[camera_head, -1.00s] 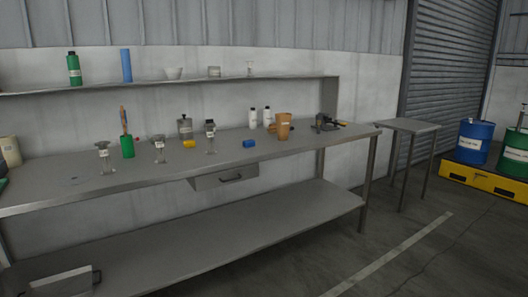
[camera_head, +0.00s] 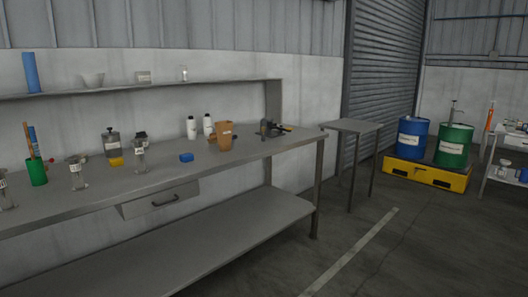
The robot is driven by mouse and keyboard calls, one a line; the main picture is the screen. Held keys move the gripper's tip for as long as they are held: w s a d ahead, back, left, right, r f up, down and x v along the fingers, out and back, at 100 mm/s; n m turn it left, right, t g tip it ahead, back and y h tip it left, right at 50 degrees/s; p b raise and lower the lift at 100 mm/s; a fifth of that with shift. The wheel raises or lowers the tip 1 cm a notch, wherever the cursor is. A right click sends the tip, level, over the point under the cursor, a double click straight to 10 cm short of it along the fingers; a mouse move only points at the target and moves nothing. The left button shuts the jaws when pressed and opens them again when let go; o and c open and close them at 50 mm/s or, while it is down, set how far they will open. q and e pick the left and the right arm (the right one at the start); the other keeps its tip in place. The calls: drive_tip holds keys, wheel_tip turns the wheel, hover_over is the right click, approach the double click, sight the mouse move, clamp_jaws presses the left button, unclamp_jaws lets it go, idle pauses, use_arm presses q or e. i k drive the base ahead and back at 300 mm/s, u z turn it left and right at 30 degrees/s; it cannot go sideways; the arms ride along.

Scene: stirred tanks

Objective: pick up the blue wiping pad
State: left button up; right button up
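A small blue block that looks like the blue wiping pad (camera_head: 186,157) lies flat on the grey workbench top (camera_head: 215,172), left of a brown cup (camera_head: 224,136) and above the drawer. Nothing covers it. Neither of my grippers shows in the head view.
Glass vessels, a yellow block (camera_head: 115,161) and a green holder (camera_head: 37,172) stand left of the pad. White bottles (camera_head: 191,127) stand behind it. A small side table (camera_head: 352,126) is bare. Drums (camera_head: 453,145) stand on a yellow pallet (camera_head: 425,173) at right. The floor in front is clear.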

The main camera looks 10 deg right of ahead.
sight(186, 157)
drive_tip(key=z, duration=0.45)
drive_tip(key=i, duration=1.1)
drive_tip(key=u, duration=0.6)
drive_tip(key=i, duration=0.95)
drive_tip(key=u, duration=0.95)
